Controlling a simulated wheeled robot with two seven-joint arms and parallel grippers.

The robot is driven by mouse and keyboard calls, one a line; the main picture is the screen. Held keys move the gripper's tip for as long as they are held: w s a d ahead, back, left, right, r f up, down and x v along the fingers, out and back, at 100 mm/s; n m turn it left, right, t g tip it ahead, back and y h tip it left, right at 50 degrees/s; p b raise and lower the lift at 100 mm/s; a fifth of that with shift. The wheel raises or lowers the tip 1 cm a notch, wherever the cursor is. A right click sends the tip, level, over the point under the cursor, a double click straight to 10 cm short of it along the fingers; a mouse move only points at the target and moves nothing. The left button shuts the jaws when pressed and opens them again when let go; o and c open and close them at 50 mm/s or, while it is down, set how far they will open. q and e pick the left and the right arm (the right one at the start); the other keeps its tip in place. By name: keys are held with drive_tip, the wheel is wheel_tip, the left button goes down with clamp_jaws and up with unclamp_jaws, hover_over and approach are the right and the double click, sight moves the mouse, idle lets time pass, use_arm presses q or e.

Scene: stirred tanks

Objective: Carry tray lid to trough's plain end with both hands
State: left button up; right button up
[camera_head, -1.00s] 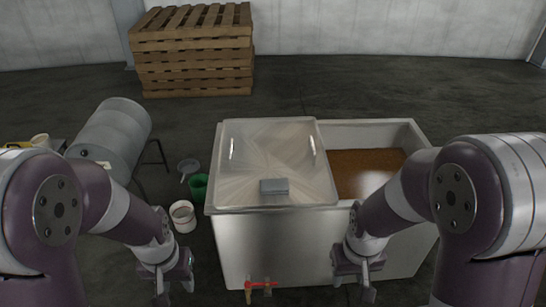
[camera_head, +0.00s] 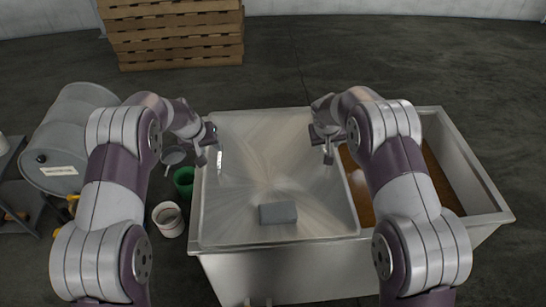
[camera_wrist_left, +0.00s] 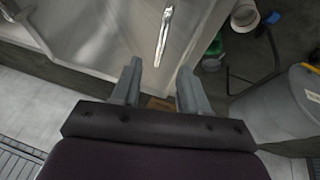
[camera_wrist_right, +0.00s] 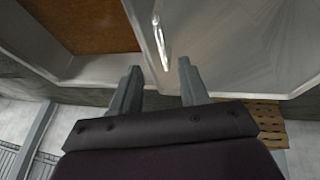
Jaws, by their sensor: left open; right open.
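The tray lid (camera_head: 285,180) is a pale, shiny, shallow metal cover lying over the left part of the steel trough (camera_head: 480,190). A bar handle (camera_wrist_left: 165,33) runs along its left side, and another handle (camera_wrist_right: 160,42) along its right side. My left gripper (camera_head: 205,155) is open at the lid's far left edge; in the left wrist view the handle lies ahead of its fingers, not between them. My right gripper (camera_head: 326,150) is open above the lid's right side; its handle also lies beyond the fingertips. Both grippers are empty.
A grey block (camera_head: 277,213) rests on the lid. Brown material (camera_head: 440,182) fills the uncovered right part of the trough. Pallets (camera_head: 172,35) are stacked behind.

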sight(219, 157)
use_arm(q)
drive_tip(key=x, duration=1.2)
drive_tip(key=shift+w+f, duration=0.1)
drive_tip(key=shift+f, duration=0.25)
use_arm(e)
drive_tip(key=x, duration=1.2)
drive_tip(key=shift+w+f, duration=0.1)
drive_tip(key=shift+f, duration=0.2)
use_arm(q)
drive_tip(key=shift+c, duration=0.2)
use_arm(e)
drive_tip(key=shift+c, duration=0.2)
use_arm(q)
clamp_jaws()
use_arm(e)
clamp_jaws()
